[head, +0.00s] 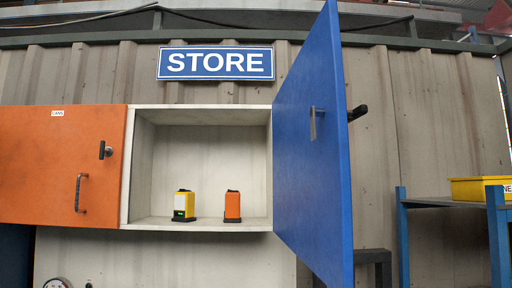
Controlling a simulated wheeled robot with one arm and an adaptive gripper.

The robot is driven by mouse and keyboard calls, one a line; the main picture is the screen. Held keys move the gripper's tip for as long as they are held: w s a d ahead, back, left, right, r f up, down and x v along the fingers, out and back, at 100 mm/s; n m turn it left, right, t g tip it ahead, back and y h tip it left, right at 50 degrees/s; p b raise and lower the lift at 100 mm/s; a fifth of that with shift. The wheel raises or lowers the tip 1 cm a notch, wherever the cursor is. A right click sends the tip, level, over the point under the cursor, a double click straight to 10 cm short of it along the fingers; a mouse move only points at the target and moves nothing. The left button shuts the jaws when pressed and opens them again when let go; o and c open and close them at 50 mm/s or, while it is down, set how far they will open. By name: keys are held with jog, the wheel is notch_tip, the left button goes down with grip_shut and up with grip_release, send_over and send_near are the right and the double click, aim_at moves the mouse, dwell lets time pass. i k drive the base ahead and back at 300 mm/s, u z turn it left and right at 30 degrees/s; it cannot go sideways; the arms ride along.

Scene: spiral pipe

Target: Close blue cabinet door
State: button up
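The blue cabinet door (310,160) stands wide open, swung out towards me from the right side of the white cabinet (200,224). A small metal latch plate (313,124) is on the face I see, and a black handle (357,113) sticks out past its free edge on the other side. Inside the open cabinet, a yellow and white device (184,205) and an orange device (232,206) stand upright on the floor. My gripper is not in view.
An orange door (60,165) with a black handle is shut at left. A blue "STORE" sign (216,63) hangs above. A blue-legged table (497,240) with a yellow bin (480,189) stands at right. A dark frame-like shape (378,257) shows low beside the blue door.

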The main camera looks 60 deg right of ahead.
aim_at(313, 213)
jog(key=u, duration=1.1)
jog(key=k, duration=1.05)
jog(key=z, duration=2.9)
jog(key=k, duration=0.4)
jog(key=u, duration=0.95)
